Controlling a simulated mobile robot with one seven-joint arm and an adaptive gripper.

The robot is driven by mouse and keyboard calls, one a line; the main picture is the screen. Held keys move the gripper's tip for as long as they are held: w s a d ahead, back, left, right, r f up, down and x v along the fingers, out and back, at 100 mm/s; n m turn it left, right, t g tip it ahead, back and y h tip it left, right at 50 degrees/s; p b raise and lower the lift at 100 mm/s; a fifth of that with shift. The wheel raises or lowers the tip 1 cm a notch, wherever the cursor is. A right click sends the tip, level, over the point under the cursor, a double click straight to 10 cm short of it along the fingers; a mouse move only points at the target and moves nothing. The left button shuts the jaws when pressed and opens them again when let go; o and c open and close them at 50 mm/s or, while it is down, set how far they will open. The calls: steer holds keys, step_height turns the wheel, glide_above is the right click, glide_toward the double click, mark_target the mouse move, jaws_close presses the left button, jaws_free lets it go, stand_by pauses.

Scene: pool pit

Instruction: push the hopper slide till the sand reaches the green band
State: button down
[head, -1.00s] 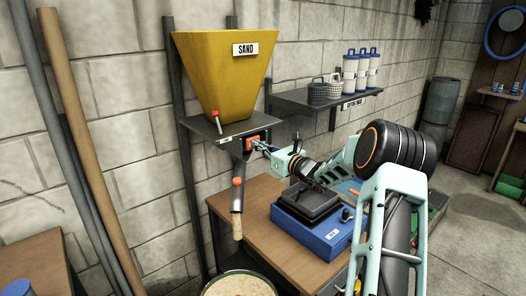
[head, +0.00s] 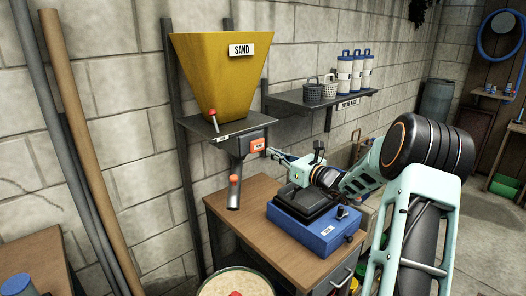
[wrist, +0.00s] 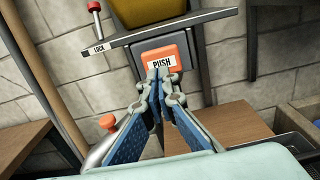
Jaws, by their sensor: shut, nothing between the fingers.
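The yellow hopper (head: 222,75) marked SAND stands on a wall shelf. Its orange slide block (head: 257,145) sticks out to the right under the shelf; the wrist view shows its PUSH label (wrist: 161,63). My gripper (head: 269,153) is shut and empty, its tips just to the right of the block with a small gap. In the wrist view its closed tips (wrist: 160,80) overlap the block's lower part. A round container (head: 202,291) of pale sand (head: 238,281) is cut off at the bottom edge. No green band is visible.
A lock knob (head: 213,113) stands on the hopper shelf's front. A wooden bench (head: 237,206) with a blue device (head: 318,231) lies under my arm. A side shelf (head: 300,97) with canisters is behind. Two long poles (head: 75,150) lean at the left.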

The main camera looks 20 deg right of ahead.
steer(key=shift+v, duration=2)
stand_by(0.7)
